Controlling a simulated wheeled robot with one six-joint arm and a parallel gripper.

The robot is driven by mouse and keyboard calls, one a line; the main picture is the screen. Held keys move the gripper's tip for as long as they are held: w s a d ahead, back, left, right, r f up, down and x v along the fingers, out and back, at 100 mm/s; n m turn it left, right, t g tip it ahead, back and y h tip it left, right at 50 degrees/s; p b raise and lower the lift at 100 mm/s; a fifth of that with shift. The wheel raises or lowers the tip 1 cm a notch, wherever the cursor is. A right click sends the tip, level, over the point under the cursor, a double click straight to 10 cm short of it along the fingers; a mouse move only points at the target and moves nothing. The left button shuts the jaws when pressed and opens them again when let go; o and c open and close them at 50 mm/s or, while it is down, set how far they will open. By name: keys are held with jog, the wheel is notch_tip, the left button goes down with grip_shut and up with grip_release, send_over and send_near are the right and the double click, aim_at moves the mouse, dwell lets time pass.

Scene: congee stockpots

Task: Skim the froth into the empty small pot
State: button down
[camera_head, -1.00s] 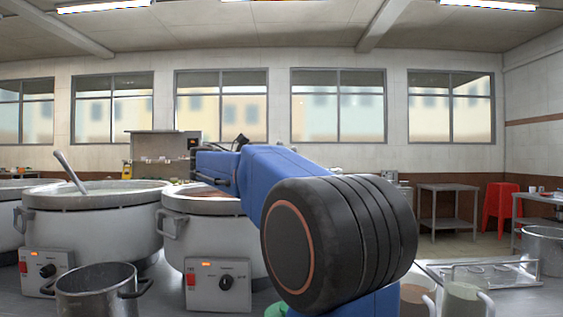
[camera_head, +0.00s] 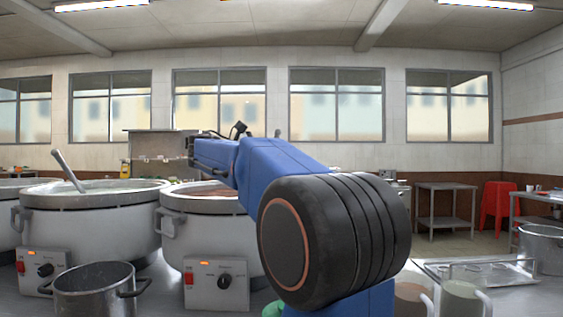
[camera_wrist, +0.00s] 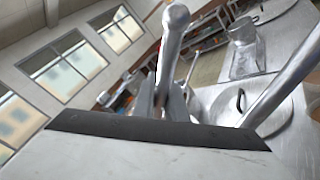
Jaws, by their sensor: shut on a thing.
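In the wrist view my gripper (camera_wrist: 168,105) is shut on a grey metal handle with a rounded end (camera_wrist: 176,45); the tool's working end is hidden. In the head view my arm hides most of the gripper, above the middle stockpot. The middle stockpot (camera_head: 205,240) is large and pale, with reddish-brown contents partly hidden by my arm. The left stockpot (camera_head: 90,230) has pale greenish contents and a metal handle (camera_head: 68,170) leaning out of it. A small metal pot (camera_head: 95,292) stands in front, between the stockpots; its bottom is not clearly visible.
Control boxes with knobs (camera_head: 217,285) sit on the stockpot fronts. A metal tray (camera_head: 480,272) and another metal pot (camera_head: 540,248) are at the right. In the wrist view a round lid-like thing with a black handle (camera_wrist: 230,105) and a slanted metal rod (camera_wrist: 285,85) are close by.

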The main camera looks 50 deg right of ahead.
notch_tip(320, 180, up, 12)
jog(key=shift+f, duration=0.25)
dwell(0.6)
jog(key=shift+m, duration=0.7)
